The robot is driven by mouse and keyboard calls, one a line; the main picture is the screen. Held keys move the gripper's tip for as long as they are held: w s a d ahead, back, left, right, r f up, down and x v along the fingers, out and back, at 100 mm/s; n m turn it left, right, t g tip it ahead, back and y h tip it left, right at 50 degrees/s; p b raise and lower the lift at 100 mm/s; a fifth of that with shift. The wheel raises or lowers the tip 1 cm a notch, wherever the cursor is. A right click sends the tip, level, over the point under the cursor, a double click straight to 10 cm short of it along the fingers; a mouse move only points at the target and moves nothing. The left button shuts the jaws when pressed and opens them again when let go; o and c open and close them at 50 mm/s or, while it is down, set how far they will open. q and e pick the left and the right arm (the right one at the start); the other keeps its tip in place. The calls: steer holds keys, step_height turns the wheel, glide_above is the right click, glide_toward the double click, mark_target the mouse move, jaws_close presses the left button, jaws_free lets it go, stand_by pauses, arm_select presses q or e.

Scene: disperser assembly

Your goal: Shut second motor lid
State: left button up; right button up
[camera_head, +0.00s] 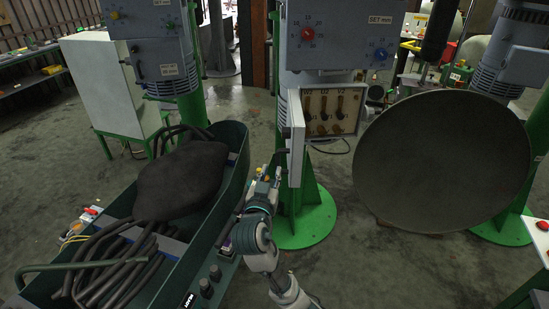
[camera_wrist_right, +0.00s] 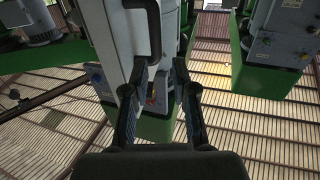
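The middle motor's terminal box (camera_head: 332,112) is open, showing several brown terminals inside. Its pale lid (camera_head: 297,138) is swung out on the box's left side and seen nearly edge-on. A dark handle sits on the lid's outer face; what looks like this handle (camera_wrist_right: 153,25) shows close up in the right wrist view. My right gripper (camera_head: 269,174) is just left of the lid's lower part, fingers pointing up. In the right wrist view my right gripper (camera_wrist_right: 160,75) has its fingers apart with nothing held, just below the handle. My left gripper is in neither view.
A green trough (camera_head: 240,180) holding a dark mass and hoses stands left of my right arm. A large dark disc (camera_head: 443,160) is right of the open box. The left motor's box (camera_head: 165,68) appears closed. A green pillar base (camera_head: 310,222) stands below the lid.

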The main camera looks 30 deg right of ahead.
mark_target(278, 159)
steer(key=x, duration=0.5)
steer(key=s+d+x, duration=0.1)
steer(key=x, duration=0.1)
steer(key=shift+w+d+f, duration=0.2)
steer(key=shift+w+f, duration=0.1)
steer(key=shift+w+d, duration=0.1)
steer(key=shift+w, duration=0.1)
steer(key=shift+w+a+r, duration=0.15)
steer(key=shift+a, duration=0.5)
steer(key=shift+r, duration=0.1)
steer(key=c, duration=0.4)
jaws_close()
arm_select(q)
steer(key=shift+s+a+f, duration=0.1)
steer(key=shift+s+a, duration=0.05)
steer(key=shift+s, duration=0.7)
arm_select(e)
steer(key=shift+s+d, duration=0.2)
steer(key=shift+d, duration=0.05)
